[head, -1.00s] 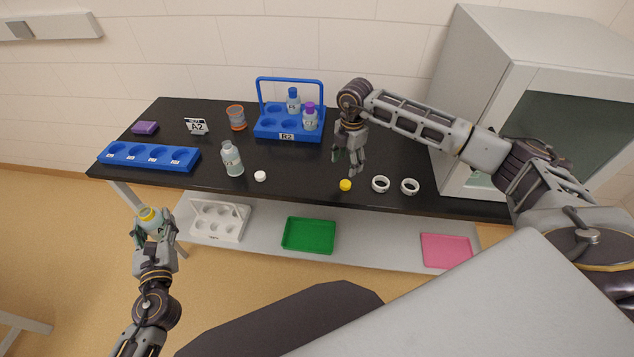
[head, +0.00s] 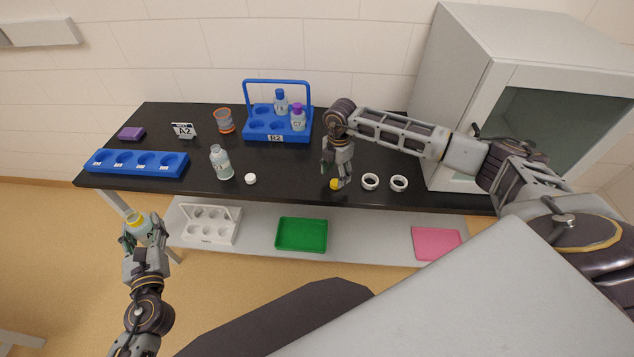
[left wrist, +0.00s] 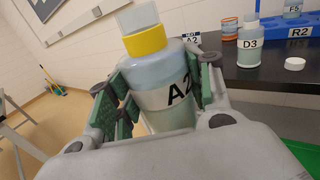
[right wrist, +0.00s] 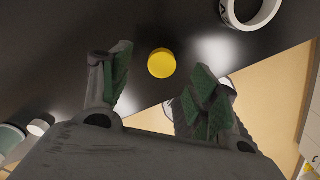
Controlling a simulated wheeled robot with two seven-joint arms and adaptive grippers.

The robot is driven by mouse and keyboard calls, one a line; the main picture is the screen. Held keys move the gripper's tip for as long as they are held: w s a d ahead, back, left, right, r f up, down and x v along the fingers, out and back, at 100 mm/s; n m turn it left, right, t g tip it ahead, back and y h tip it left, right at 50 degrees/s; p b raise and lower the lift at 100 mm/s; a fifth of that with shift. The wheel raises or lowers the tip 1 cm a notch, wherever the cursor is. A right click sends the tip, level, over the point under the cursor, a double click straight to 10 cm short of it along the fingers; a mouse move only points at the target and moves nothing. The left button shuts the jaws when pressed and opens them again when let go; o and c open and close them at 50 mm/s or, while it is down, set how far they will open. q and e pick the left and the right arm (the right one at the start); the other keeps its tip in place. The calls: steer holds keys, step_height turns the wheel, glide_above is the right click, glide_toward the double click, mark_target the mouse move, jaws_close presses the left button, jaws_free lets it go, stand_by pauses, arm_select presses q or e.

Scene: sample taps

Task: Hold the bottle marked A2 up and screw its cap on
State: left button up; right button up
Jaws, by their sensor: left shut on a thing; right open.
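The bottle marked A2 (left wrist: 165,95) is in my left gripper (head: 148,232), which is shut around its body in front of the table's left end. The bottle leans slightly in the left wrist view, with a yellow collar (left wrist: 146,42) and a clear neck above it. A yellow cap (right wrist: 161,63) lies on the black table near its front edge. My right gripper (right wrist: 160,95) is open and empty just above the cap, its fingers to either side in the right wrist view. The cap also shows in the head view (head: 334,184), beside the fingertips.
Two white rings (head: 370,181) lie right of the yellow cap. Bottle D3 (head: 221,163) and a white cap (head: 251,179) stand left of it. A blue rack (head: 185,164), a blue carrier (head: 290,133) and a cabinet (head: 470,60) take up the table's ends and back.

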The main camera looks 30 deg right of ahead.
mark_target(336, 182)
steer(key=shift+s+f+p, duration=0.1)
steer(key=shift+f+p, duration=0.25)
steer(key=shift+f, duration=1.5)
steer(key=c, duration=0.8)
